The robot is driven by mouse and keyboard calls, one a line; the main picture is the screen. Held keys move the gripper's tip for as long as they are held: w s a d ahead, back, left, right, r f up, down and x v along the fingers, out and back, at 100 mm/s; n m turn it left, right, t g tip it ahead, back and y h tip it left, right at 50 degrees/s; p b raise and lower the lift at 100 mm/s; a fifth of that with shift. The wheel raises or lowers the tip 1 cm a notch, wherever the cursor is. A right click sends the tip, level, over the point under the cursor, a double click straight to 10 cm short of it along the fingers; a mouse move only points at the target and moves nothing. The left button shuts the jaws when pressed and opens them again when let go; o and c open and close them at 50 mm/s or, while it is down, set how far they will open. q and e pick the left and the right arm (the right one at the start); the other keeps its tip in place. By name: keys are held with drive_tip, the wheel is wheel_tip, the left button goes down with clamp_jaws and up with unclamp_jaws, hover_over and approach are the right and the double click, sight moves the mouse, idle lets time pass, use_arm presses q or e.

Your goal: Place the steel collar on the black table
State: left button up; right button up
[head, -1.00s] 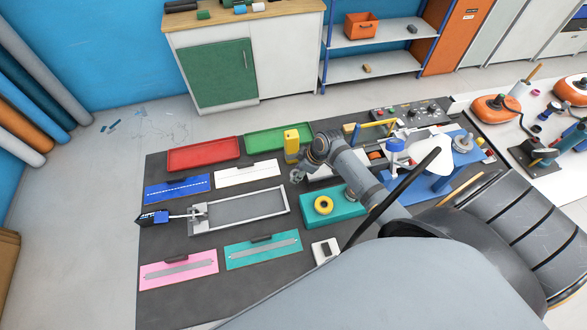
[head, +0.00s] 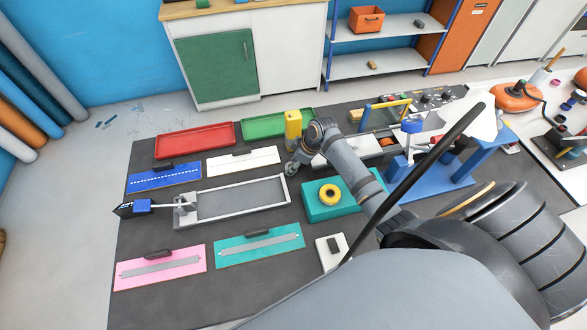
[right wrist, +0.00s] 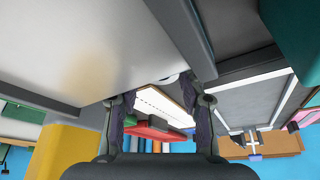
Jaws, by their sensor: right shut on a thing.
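The black table (head: 190,305) spreads across the middle of the head view. My right gripper (head: 294,169) is above it, beside the right end of a grey tray-like frame and in front of a yellow block. In the right wrist view my right gripper (right wrist: 166,88) is shut on a small pale grey rounded piece, the steel collar (right wrist: 170,79). Only a sliver of the collar shows between the fingertips, and in the head view I cannot make it out clearly. My left gripper is not in view.
The yellow block (head: 292,127), grey frame (head: 240,217) and teal box (head: 313,211) with a yellow ring (head: 330,194) surround the gripper. Red (head: 190,143) and green (head: 270,126) trays lie behind. Bare table shows at the front left. A blue stand (head: 430,178) is at right.

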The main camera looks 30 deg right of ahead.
drive_tip(key=o, duration=0.9)
drive_tip(key=shift+o, duration=0.2)
drive_tip(key=v, duration=1.2)
drive_tip(key=shift+r, duration=0.15)
